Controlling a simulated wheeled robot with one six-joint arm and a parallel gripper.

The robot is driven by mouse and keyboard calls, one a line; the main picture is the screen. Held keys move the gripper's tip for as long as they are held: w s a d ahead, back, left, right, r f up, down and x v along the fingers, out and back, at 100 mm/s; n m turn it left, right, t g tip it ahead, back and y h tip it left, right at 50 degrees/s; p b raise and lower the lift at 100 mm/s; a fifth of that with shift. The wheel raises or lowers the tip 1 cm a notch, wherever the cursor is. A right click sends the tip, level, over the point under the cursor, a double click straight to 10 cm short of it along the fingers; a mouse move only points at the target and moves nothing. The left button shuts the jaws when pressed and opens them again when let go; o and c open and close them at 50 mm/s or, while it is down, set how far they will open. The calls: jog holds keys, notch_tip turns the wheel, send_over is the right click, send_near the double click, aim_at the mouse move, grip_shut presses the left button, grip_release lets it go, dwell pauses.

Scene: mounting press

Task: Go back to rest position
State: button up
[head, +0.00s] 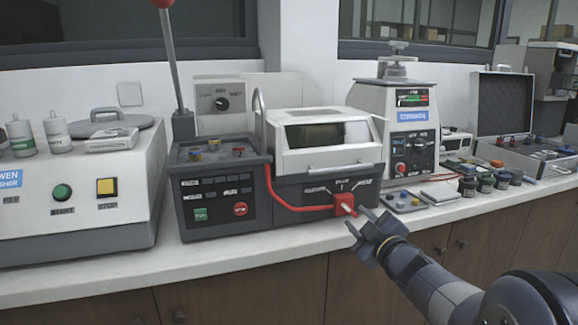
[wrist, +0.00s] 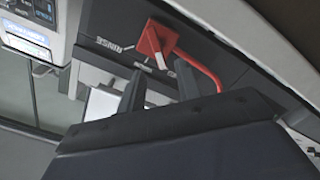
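My gripper (head: 360,222) is in front of the mounting press, at its lower right front. Its two fingers are spread apart with nothing seen between them. The wrist view shows the fingertips (wrist: 134,92) close to the red selector knob. The mounting press (head: 330,170) has a pale lid, a dark front and a control panel on its left. The red selector knob (head: 344,203) sits on the press's front right, just beyond the fingertips; it also shows in the wrist view (wrist: 158,42). I cannot tell whether a finger touches it.
A red hose or bar (head: 285,198) runs along the press front to the knob. A polisher (head: 75,195) stands left, a grey machine (head: 402,130) right. Small jars (head: 486,182) and a tray (head: 404,202) lie on the counter. Open room lies in front of the counter edge.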

aim_at(348, 207)
jog(key=v, duration=0.6)
jog(key=b+x, duration=0.1)
jog(key=x, duration=1)
jog(key=shift+s, duration=0.1)
jog(key=shift+r+m+p, duration=0.25)
jog(key=shift+m+p, duration=0.15)
jog(key=shift+p, duration=0.3)
jog(key=shift+r+m+p, duration=0.1)
jog(key=shift+m+p, duration=0.35)
jog(key=shift+m, duration=0.05)
jog(key=m+p, duration=0.3)
jog(key=shift+d, duration=0.25)
jog(key=shift+m+p, duration=0.3)
jog(key=shift+m, duration=0.5)
